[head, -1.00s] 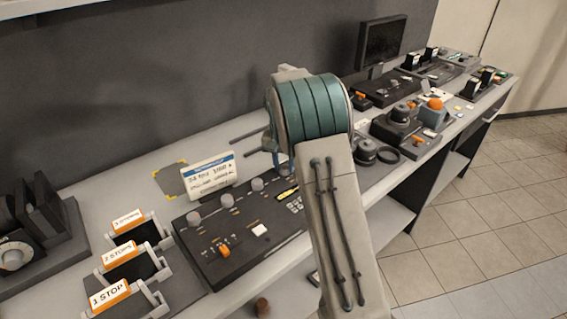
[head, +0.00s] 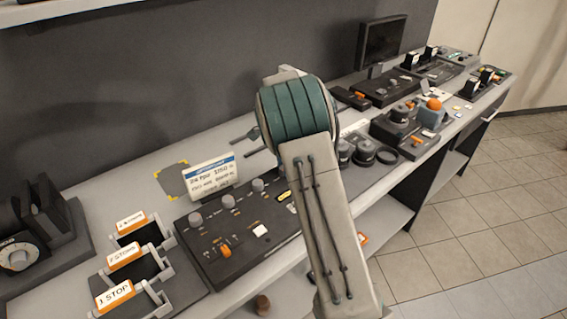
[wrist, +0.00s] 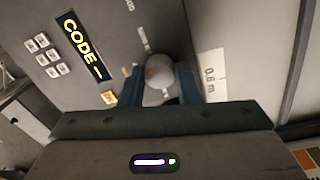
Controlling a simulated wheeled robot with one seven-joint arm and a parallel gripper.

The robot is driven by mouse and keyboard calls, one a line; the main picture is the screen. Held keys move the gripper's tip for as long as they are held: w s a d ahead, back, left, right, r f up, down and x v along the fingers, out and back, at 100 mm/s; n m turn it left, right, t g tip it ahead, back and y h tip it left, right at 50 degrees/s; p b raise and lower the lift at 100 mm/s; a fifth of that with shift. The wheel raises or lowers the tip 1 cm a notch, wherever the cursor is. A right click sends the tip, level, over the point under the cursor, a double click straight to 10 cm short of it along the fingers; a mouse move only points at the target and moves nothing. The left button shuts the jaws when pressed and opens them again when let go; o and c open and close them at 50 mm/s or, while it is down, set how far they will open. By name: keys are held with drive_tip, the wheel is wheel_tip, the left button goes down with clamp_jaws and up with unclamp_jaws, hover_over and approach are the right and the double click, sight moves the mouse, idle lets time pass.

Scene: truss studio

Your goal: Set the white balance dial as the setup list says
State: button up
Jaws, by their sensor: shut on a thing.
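My gripper (wrist: 160,86) is shut on a grey rounded knob (wrist: 155,66) with a small orange mark, on a dark panel in the wrist view. Its lettering is not readable, so I cannot tell which dial it is.
Orange-topped holders labelled in stops (head: 125,256) stand left of the panel. Farther right are a device with an orange ball (head: 434,103) and a monitor (head: 382,42).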

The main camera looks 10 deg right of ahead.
drive_tip(key=shift+m+p, duration=0.5)
drive_tip(key=shift+m, duration=1.7)
drive_tip(key=o, duration=1)
drive_tip(key=shift+r, duration=0.1)
drive_tip(key=r, duration=0.9)
drive_tip(key=r+b, duration=0.1)
drive_tip(key=r, duration=0.3)
drive_tip(key=shift+w+d+r, duration=0.1)
drive_tip(key=shift+w+r, duration=0.2)
drive_tip(key=shift+r, duration=0.05)
